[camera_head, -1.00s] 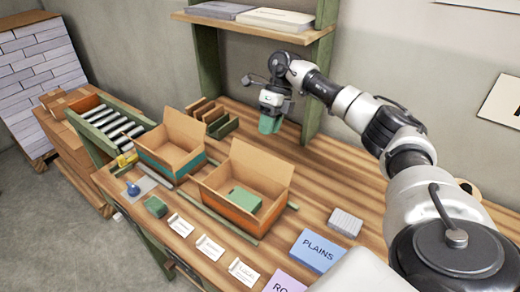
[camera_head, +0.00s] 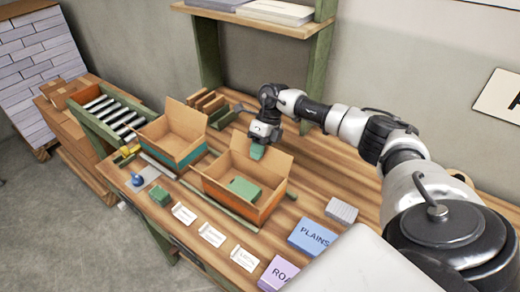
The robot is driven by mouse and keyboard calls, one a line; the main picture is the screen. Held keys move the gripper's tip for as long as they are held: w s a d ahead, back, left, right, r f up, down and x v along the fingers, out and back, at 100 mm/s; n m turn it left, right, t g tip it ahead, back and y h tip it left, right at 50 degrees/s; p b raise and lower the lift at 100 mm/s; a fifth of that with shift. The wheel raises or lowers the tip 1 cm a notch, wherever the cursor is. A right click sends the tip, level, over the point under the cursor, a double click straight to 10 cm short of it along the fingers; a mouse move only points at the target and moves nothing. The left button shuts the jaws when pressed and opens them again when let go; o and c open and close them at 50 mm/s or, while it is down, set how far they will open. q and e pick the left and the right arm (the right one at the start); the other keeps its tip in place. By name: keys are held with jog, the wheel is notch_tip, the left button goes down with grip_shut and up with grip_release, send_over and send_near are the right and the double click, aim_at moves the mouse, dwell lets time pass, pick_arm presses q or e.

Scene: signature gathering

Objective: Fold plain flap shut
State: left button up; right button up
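The orange-striped cardboard box (camera_head: 231,203) stands open on the bench, with a green block (camera_head: 244,189) inside. Its back flap (camera_head: 263,164) stands raised. A second open box with a teal stripe (camera_head: 164,158) stands to its left, its back flap (camera_head: 188,117) also raised. I cannot tell which box is the plain one. My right gripper (camera_head: 258,152) is just behind and above the orange-striped box's raised flap. A green piece shows at its tip; I cannot tell whether it is held or part of the fingers. My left gripper is not in view.
A blue PLAINS card (camera_head: 314,236), a purple card (camera_head: 278,273) and a grey ridged block (camera_head: 341,211) lie at the front right. Several white labels (camera_head: 211,235) line the front edge. A roller conveyor (camera_head: 112,111) is at left, a shelf (camera_head: 255,20) above.

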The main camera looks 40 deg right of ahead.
grip_shut()
jog(key=shift+r+h, duration=0.1)
jog(key=shift+h, duration=0.2)
jog(key=shift+s+a+r+h+p, duration=0.1)
jog(key=shift+a+h+p, duration=0.2)
jog(key=shift+h, duration=0.2)
jog(key=shift+a+t+h, duration=0.2)
jog(key=shift+t+h, duration=0.2)
jog(key=shift+h, duration=0.2)
jog(key=shift+s+a+h, duration=0.1)
jog(key=shift+a+h, duration=0.1)
jog(key=shift+h, duration=0.5)
jog(key=shift+s+a+t+h+b, duration=0.1)
jog(key=shift+a+t+h+b, duration=0.15)
jog(key=shift+h, duration=0.35)
jog(key=shift+a+t+h+b, duration=0.1)
jog(key=shift+t+h, duration=0.25)
jog(key=shift+h, duration=0.25)
